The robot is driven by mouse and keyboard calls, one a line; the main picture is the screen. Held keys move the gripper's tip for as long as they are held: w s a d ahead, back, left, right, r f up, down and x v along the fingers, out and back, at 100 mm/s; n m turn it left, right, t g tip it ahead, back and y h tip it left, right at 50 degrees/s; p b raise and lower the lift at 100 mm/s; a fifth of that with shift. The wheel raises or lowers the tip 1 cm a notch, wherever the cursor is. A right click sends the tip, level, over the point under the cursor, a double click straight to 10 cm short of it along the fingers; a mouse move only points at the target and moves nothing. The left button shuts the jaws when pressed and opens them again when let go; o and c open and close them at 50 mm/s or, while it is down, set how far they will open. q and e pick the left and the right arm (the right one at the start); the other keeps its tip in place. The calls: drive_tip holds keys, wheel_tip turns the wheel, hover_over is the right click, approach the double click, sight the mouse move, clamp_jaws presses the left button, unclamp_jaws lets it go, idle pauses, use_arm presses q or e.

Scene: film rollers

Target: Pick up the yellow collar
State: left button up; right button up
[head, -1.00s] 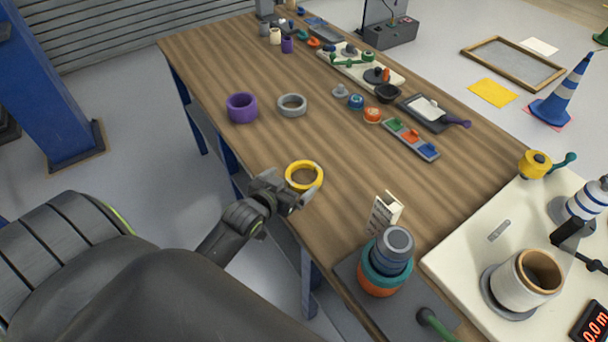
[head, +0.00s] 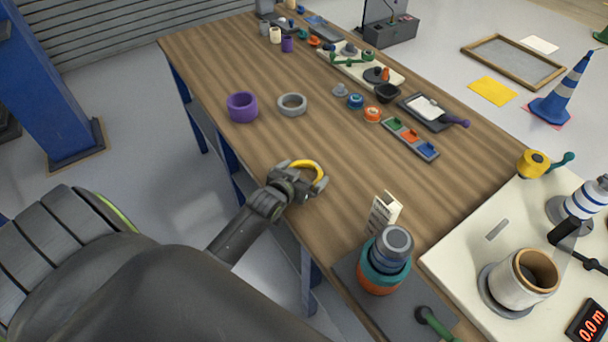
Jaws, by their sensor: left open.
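The yellow collar (head: 318,168) is a ring lying on the wooden table (head: 240,75) near its front left edge. Its far arc shows, and its near part is hidden by my left gripper. My left gripper (head: 303,182) is open, over the near side of the collar. I cannot tell whether the fingers touch it. My right gripper is not in view.
A purple ring (head: 242,107) and a grey ring (head: 292,104) lie further back. A printed card (head: 384,213) stands beside a stack of rings (head: 380,270) to the right. A tray of coloured parts (head: 412,140) lies beyond. The wood around the collar is clear.

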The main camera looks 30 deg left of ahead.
use_arm(q)
drive_tip(key=shift+c, duration=0.4)
drive_tip(key=c, duration=0.7)
drive_tip(key=shift+r, duration=0.1)
drive_tip(key=shift+c, duration=0.2)
